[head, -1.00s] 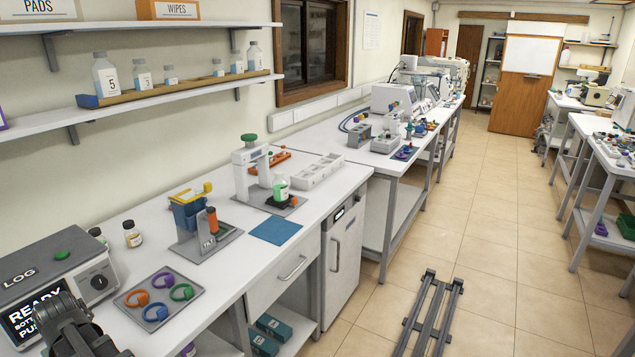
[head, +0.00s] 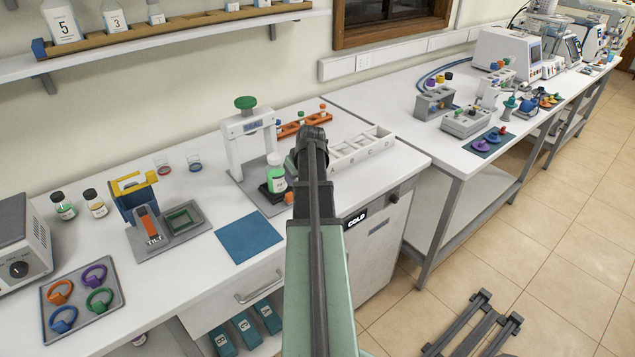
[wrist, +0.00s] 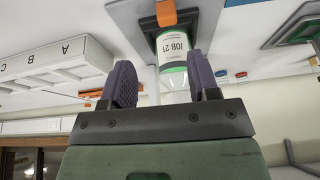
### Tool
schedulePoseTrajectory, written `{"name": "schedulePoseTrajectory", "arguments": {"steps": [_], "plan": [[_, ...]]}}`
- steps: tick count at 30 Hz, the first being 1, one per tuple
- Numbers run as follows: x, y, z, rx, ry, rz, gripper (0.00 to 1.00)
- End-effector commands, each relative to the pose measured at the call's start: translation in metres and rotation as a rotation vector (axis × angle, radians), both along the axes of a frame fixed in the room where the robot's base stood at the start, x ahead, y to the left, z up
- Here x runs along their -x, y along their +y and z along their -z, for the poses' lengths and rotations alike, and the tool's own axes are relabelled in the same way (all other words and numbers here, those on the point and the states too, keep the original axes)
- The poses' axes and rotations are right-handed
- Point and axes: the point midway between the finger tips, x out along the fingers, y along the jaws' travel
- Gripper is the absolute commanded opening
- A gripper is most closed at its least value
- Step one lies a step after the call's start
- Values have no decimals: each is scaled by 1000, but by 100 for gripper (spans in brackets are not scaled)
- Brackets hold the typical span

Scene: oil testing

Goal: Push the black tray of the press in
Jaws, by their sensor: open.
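The press (head: 232,150) is a white frame with a green knob on top, standing on a grey base at the back of the bench. Its black tray (head: 266,190) has an orange front tab (head: 289,197) and carries a green-and-white bottle (head: 276,174). In the wrist view, which is upside down, the tab (wrist: 166,13) and the bottle (wrist: 175,50) labelled IOB 21 show ahead. My gripper (wrist: 163,80) is open, its two dark fingers apart, with the bottle seen between them; contact cannot be told. In the head view my arm hides the fingers.
A white compartment rack (head: 360,146) stands right of the press, with an orange rack (head: 290,129) behind. A blue mat (head: 248,237) and a tilt stand (head: 150,232) are to the left. The bench between mat and press is clear.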

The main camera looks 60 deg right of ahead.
Motion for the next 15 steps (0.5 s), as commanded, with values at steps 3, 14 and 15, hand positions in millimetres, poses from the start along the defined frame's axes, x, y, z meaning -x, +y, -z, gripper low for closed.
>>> {"name": "schedulePoseTrajectory", "arguments": {"steps": [3,14,15], "plan": [[0,0,0,14,2,-26,55],[-17,-7,53,13,3,-24,55],[-20,-9,63,13,3,-24,55]]}}
